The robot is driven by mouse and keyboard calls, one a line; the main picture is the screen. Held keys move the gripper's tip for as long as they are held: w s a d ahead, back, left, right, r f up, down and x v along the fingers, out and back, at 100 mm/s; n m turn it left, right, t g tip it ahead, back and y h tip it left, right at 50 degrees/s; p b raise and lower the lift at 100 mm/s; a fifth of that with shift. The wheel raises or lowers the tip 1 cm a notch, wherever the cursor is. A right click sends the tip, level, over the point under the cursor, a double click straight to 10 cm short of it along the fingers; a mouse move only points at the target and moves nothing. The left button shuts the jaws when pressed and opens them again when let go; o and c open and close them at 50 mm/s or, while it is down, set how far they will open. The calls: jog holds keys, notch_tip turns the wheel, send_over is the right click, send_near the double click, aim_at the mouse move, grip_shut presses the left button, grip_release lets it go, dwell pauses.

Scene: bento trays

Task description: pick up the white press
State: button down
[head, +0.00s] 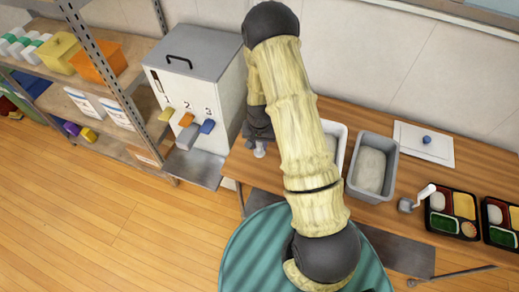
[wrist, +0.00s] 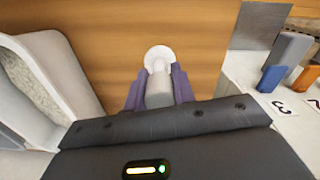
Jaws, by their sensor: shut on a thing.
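The white press shows in the wrist view as a pale handle with a round white end (wrist: 158,58), between my two purple-grey fingers. My gripper (wrist: 158,88) is shut on its handle. In the head view my gripper (head: 259,138) is over the left end of the wooden counter, and a small pale part of the press (head: 260,150) shows below it. My arm hides some of this area. I cannot tell whether the press touches the counter.
A white dispenser (head: 213,73) with numbered coloured levers stands left of my gripper. A white tub (head: 341,143) and a grey tub (head: 391,160) of rice stand to the right. A white-handled metal tool (head: 406,204) and two bento trays (head: 431,232) lie farther right.

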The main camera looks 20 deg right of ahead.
jog(key=shift+r+b, duration=0.8)
jog(key=shift+r, duration=2.3)
jog(key=f+n, duration=0.2)
jog(key=n, duration=0.1)
jog(key=f+n, duration=0.1)
jog(key=shift+w+f+n+b, duration=0.25)
jog(key=shift+f+n+b, duration=0.05)
jog(key=shift+f+n, duration=0.1)
